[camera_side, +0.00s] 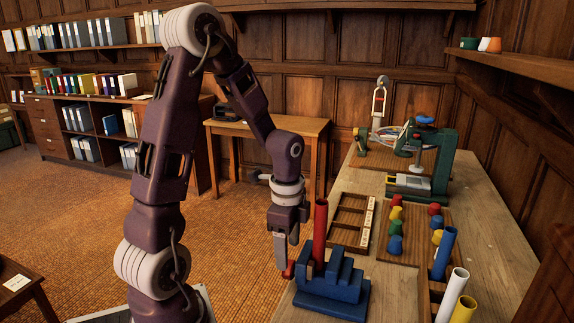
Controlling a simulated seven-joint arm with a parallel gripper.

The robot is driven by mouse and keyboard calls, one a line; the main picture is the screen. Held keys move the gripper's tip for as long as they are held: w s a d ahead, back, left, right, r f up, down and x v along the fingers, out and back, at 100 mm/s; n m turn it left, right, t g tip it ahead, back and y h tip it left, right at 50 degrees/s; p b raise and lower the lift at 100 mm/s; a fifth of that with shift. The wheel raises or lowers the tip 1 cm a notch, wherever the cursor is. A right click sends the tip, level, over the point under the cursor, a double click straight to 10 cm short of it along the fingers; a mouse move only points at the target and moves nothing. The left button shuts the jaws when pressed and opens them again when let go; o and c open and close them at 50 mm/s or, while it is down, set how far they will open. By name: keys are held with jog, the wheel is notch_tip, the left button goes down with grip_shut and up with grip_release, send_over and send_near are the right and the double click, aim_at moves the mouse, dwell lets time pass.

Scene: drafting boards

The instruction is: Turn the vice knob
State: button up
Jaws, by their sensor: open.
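A blue stepped body, which looks like the vice (333,292), stands at the near end of the bench. A small red part, which looks like its knob (289,270), sticks out at its left side. An upright red tube (320,232) rises from the vice, seemingly between its jaws. My gripper (281,262) points down just left of the vice, its fingertips close to the red knob. The fingers overlap in this view, and whether they touch the knob or stand around it cannot be told. My gripper is open.
Behind the vice lie a wooden compartment tray (350,222) and a board with coloured knobs (413,240). Blue, white and yellow tubes (453,295) stand at the right. The bench's right strip is clear.

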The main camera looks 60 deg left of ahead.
aim_at(289, 262)
notch_tip(289, 262, up, 20)
jog(key=s+d+r+n+t, duration=0.1)
jog(key=s+d+r+n, duration=0.1)
jog(key=d, duration=0.3)
jog(key=shift+s+d+r+n+t+y, duration=0.2)
jog(key=shift+s+d+n+t+y, duration=0.2)
jog(key=shift+s+n, duration=0.15)
jog(key=s+d+f+n+t+h, duration=0.1)
jog(key=s+d+f+n+t, duration=0.2)
jog(key=s+d+f+n, duration=0.3)
jog(key=s+d, duration=0.1)
jog(key=s, duration=0.1)
jog(key=shift+s+d+f+t, duration=0.15)
jog(key=shift+s+d+t, duration=0.15)
jog(key=shift+d, duration=0.1)
